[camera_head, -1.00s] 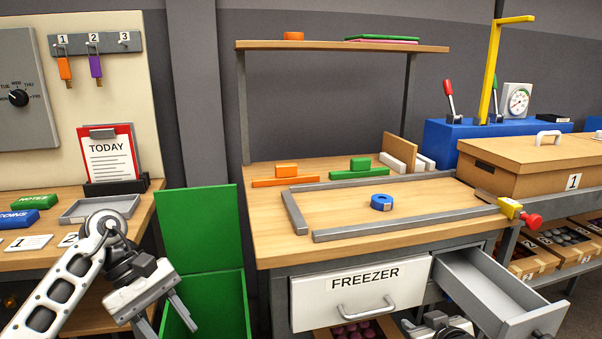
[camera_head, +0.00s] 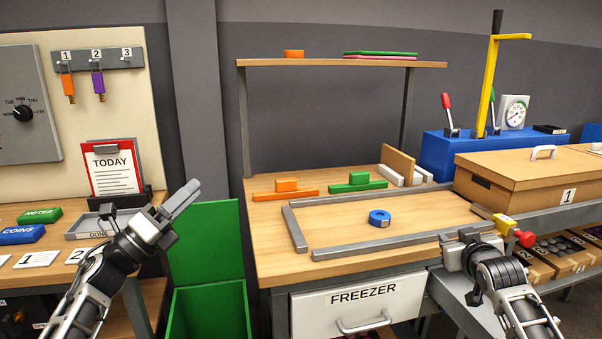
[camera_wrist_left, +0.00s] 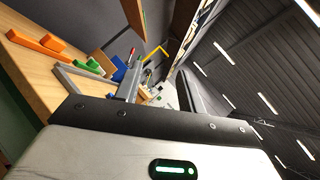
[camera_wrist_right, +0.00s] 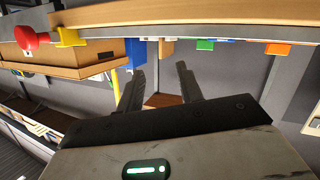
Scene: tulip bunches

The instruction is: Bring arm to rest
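My left gripper (camera_head: 188,196) is raised in front of the green bin, its fingers pointing up and to the right. Its fingers look apart and empty in the left wrist view (camera_wrist_left: 157,72), though they overlap in the head view. My right gripper (camera_head: 468,236) is at the right front corner of the wooden workbench (camera_head: 275,262), above the grey drawer (camera_head: 448,290). Its fingers are spread with nothing between them in the right wrist view (camera_wrist_right: 159,72). My right forearm hides much of the drawer.
A red knob on a yellow block (camera_head: 505,225) and a cardboard box (camera_head: 520,178) are close to my right gripper. The green bin (camera_head: 205,245) and a grey tray (camera_head: 88,227) are near my left arm. A blue tape roll (camera_head: 380,217) lies inside the grey bench frame.

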